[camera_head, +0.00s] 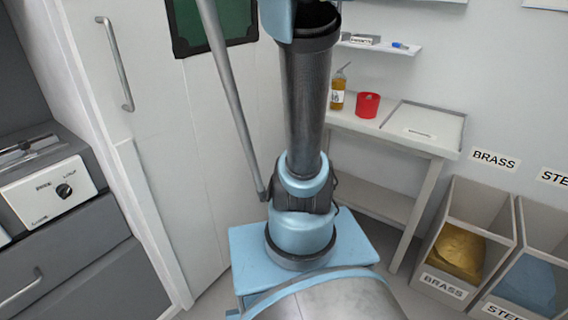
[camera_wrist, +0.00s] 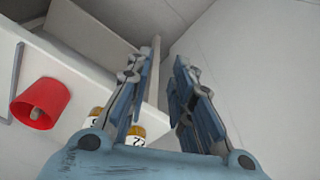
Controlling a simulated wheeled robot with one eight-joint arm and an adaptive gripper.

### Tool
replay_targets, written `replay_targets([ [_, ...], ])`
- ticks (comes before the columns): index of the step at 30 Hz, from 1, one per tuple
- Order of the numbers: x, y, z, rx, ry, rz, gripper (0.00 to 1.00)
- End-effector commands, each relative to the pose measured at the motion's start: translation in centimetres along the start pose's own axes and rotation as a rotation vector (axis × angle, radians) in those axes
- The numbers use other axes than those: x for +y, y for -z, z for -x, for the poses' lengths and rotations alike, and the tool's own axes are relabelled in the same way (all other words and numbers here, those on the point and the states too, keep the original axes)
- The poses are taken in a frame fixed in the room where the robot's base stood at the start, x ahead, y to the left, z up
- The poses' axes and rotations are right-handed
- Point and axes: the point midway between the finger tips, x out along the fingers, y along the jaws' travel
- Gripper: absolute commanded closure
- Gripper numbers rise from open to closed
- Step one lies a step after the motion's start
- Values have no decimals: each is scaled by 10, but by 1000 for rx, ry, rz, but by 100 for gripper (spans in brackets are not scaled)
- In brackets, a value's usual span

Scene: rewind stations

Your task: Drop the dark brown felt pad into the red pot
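The red pot (camera_head: 367,105) stands on the bench in the head view, right of my arm. In the wrist view the red pot (camera_wrist: 45,95) is at the left, its opening tilted in the picture; a small grey-brown shape shows in the opening, and I cannot tell what it is. My gripper (camera_wrist: 166,62) is open, with nothing between its fingers, and is apart from the pot. It does not show in the head view. I cannot make out the dark brown felt pad for certain in either view.
An amber bottle (camera_head: 338,95) stands left of the pot on the bench, with a pale tray (camera_head: 440,118) to the right. Amber containers (camera_wrist: 135,132) show behind my left finger. A wall shelf (camera_head: 395,48) hangs above. BRASS (camera_head: 445,284) and STEEL bins stand at right.

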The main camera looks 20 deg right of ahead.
Motion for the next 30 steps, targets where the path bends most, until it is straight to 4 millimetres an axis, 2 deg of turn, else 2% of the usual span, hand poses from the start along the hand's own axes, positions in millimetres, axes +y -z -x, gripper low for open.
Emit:
replay_targets([
  [1, -10, -18, -9, 6, 3, 35, 79],
  [6, -33, -71, -39, 30, 15, 140, 79],
  [15, -55, -158, -105, 70, 39, 320, 79],
  [18, -58, -177, -123, 80, 45, 364, 79],
  [22, -56, -191, -139, 88, 51, 400, 79],
  [30, -57, -196, -145, 92, 53, 413, 79],
])
